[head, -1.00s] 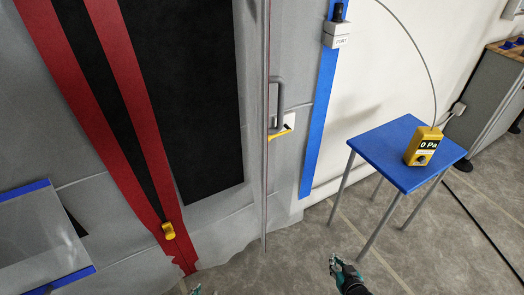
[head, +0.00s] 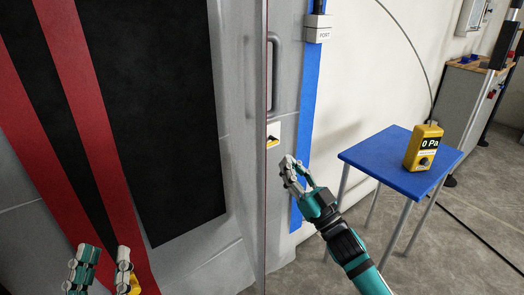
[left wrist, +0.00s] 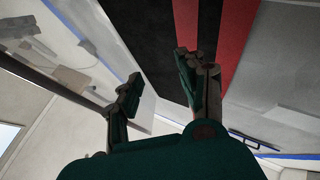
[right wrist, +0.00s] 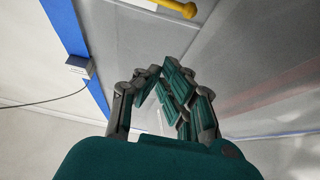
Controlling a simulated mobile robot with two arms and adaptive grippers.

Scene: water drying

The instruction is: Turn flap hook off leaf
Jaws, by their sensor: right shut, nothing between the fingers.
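The yellow flap hook (head: 272,141) shows as a small piece at a white plate (head: 274,131) below the grey handle, beside a thin vertical edge that may hide part of it. A yellow rod with a rounded end, likely this hook, crosses the top of the right wrist view (right wrist: 178,8). The grey leaf (head: 285,108) carries the handle (head: 273,70). My right gripper (head: 289,164) is shut and empty, below and right of the hook and apart from it. My left gripper (head: 103,262) is open and empty, in front of the red strip at lower left.
A blue-topped table (head: 385,158) with a yellow gauge (head: 424,147) stands on the right, close to my right arm. A blue strip (head: 310,90) with a white port box (head: 319,28) runs beside the leaf. Red strips (head: 85,100) edge a black panel (head: 130,100).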

